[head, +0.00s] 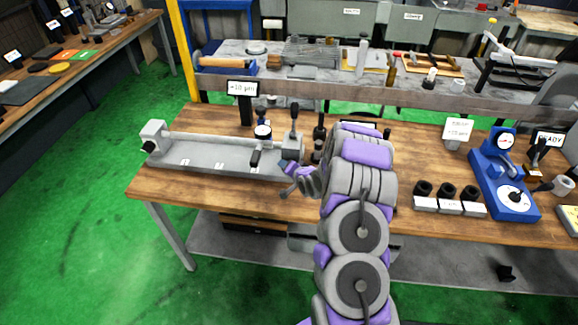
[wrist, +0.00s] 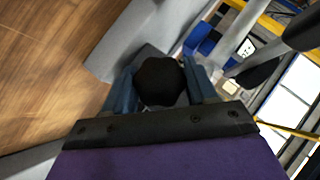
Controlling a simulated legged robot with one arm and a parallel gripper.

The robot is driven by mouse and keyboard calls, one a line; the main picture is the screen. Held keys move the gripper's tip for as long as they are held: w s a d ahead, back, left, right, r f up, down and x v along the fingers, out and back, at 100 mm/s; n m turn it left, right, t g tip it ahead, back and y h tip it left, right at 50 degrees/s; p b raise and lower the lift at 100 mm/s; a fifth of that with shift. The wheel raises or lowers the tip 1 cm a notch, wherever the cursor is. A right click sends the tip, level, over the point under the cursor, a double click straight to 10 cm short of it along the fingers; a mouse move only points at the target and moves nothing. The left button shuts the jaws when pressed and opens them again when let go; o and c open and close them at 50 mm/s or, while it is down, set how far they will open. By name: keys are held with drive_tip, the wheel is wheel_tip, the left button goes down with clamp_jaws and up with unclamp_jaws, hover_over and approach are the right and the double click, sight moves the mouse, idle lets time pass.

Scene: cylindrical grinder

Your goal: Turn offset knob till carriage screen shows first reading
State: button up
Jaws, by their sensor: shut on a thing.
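A black round knob (wrist: 160,82) sits between the two blue-grey fingers of my gripper (wrist: 160,78) in the wrist view; the fingers are closed against its sides. In the head view my gripper (head: 290,178) is at the right end of the grey grinder bed (head: 205,152), and the gripped knob is hidden there. A small screen (head: 242,88) stands above the bed and seems to read +10 µm. A white card (head: 458,130) at the right seems to show +15 µm; its upper line is too small to read.
A dial gauge (head: 263,131) and a black lever (head: 294,112) stand on the bed near my gripper. Several black knobs on white blocks (head: 450,205) and a blue gauge stand (head: 503,185) are to the right. The bench's front left (head: 180,185) is clear.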

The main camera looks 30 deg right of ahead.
drive_tip(key=n+g+h+p, duration=0.2)
drive_tip(key=g+h, duration=0.1)
drive_tip(key=shift+s+a+f, duration=0.1)
drive_tip(key=shift+s+f, duration=0.1)
drive_tip(key=shift+w+n+g+h+p, duration=0.1)
drive_tip(key=shift+n+g+h+p, duration=0.7)
drive_tip(key=shift+h+p, duration=0.25)
drive_tip(key=shift+w+r+n+h+p, duration=0.15)
drive_tip(key=shift+r+n+h+p, duration=0.05)
drive_tip(key=shift+n+h+p, duration=0.15)
drive_tip(key=o, duration=1)
drive_tip(key=shift+c, duration=0.2)
drive_tip(key=v, duration=1.7)
drive_tip(key=shift+r+p, duration=0.2)
drive_tip(key=shift+p, duration=0.1)
drive_tip(key=shift+a, duration=0.1)
